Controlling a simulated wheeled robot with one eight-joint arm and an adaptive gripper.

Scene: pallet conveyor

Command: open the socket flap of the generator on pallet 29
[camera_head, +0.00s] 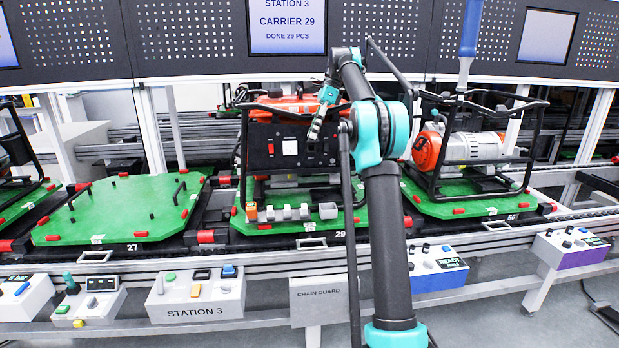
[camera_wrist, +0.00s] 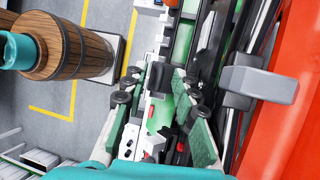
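The generator (camera_head: 262,150) stands on green pallet 29 (camera_head: 262,228), with a red top and a dark front panel. A small pale square (camera_head: 290,147) sits mid-panel; I cannot tell whether it is the socket flap or how the flap stands. My gripper (camera_head: 315,131) is in front of the panel's upper right, pointing down, and hides part of it. In the wrist view my gripper (camera_wrist: 168,82) has its green-padded fingers apart with nothing between them. A grey block (camera_wrist: 258,85) lies to their right, beside a red surface (camera_wrist: 299,125), apart from the fingers.
Empty pallet 27 (camera_head: 120,208) is left; another generator (camera_head: 470,147) is right. The generator's black tube frame, the chain guard (camera_head: 324,300) and Station 3 box (camera_head: 196,296) are close by.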

